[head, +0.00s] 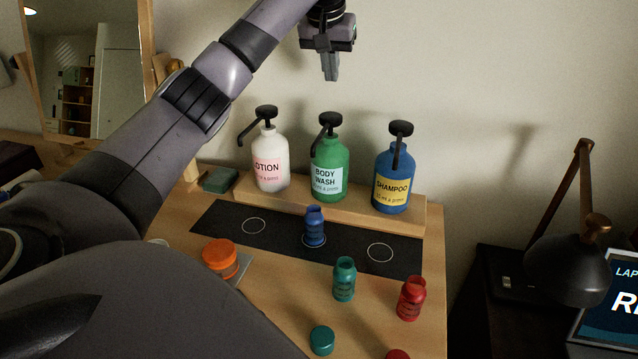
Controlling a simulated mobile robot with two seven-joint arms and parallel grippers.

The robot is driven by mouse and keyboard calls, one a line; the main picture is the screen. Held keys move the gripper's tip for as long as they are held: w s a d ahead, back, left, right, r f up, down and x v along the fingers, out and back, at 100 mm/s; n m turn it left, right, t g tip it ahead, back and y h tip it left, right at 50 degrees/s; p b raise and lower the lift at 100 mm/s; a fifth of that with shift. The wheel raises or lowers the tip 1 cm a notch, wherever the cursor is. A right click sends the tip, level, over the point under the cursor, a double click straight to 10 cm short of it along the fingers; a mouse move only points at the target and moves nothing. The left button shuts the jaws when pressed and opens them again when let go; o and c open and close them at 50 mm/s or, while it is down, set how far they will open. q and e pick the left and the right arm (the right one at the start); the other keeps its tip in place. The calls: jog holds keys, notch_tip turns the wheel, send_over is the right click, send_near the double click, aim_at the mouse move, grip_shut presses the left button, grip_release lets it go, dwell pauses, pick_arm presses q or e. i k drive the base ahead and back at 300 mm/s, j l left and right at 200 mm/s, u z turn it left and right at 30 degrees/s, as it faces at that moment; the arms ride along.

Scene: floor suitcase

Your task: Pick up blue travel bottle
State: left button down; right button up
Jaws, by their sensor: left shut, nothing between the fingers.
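The blue travel bottle (314,226) stands upright and uncapped on the middle ring of the black mat (345,241), in front of the green body wash pump bottle (329,163). My left gripper (331,70) is shut and empty, high above the pump bottles, pointing down. It is well apart from the blue travel bottle. My right gripper is not in view.
A white lotion pump (268,160) and a blue shampoo pump (394,178) share the wooden riser (412,217). Green (344,280) and red (411,298) travel bottles stand in front. An orange jar (220,257) is left. A lamp (567,268) stands right.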

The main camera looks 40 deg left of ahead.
aim_at(314, 217)
jog(key=k, duration=1.5)
